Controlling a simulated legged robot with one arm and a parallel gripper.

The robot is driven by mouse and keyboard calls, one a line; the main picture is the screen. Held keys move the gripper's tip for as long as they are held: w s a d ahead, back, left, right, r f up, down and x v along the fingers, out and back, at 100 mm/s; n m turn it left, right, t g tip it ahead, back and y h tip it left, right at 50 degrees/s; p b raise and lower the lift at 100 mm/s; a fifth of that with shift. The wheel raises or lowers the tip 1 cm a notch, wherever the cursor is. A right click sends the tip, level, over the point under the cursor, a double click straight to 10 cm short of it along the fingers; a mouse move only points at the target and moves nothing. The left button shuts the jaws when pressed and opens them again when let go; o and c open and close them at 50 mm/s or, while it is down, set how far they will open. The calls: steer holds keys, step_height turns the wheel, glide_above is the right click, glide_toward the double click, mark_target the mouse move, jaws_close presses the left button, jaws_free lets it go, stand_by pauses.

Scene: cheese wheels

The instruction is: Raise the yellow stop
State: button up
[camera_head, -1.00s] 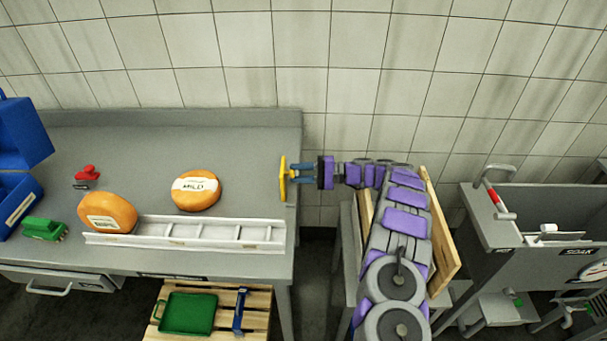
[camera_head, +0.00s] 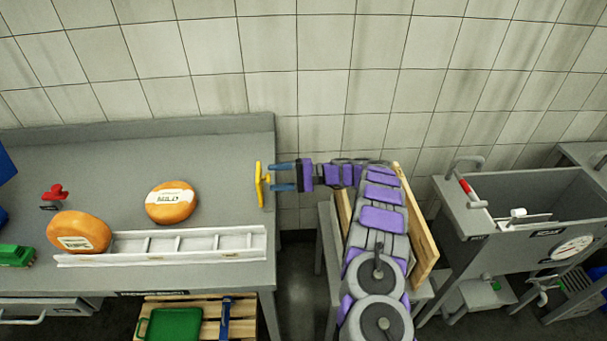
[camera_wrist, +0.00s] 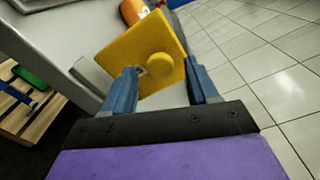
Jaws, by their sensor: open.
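The yellow stop (camera_head: 259,184) is a flat yellow plate standing upright at the right end of the grey table, past the end of the white roller track (camera_head: 165,247). In the wrist view the stop (camera_wrist: 143,45) shows as a tilted yellow plate with a round yellow knob facing me. My gripper (camera_head: 271,177) is open just right of the stop. In the wrist view its blue fingers (camera_wrist: 162,72) stand wide apart, one on each side of the knob, with gaps beside it. I cannot tell whether a fingertip touches the plate.
Two orange cheese wheels (camera_head: 172,201) (camera_head: 79,232) lie on the table (camera_head: 120,160), one behind the track and one at its left end. A red-handled item (camera_head: 55,193) and a green item (camera_head: 15,255) are farther left. A grey sink (camera_head: 520,195) stands at right.

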steer(key=d+p, duration=0.2)
steer(key=d, duration=1.4)
steer(key=shift+d+r, duration=0.15)
steer(key=shift+r, duration=0.05)
steer(key=s+a+r+g+h, duration=0.1)
steer(key=s+a+r+h, duration=0.25)
steer(key=a+r, duration=0.6)
steer(key=s+a+r+n+g+h, duration=0.15)
steer(key=s+r, duration=0.25)
steer(key=s, duration=0.4)
steer(key=s+a+r+m+h, duration=0.1)
steer(key=s+r+h, duration=0.1)
steer(key=s+r, duration=0.35)
steer(key=s+d+f+n+h, duration=0.1)
steer(key=s+d+h, duration=0.2)
steer(key=s, duration=0.9)
steer(key=s+d+f+n+h, duration=0.1)
steer(key=s+d+h, duration=0.3)
steer(key=s, duration=0.8)
steer(key=s+d+f+n+h, duration=0.2)
steer(key=s+d, duration=0.3)
steer(key=s, duration=0.7)
steer(key=shift+t+h, duration=0.35)
steer(key=shift+h, duration=0.45)
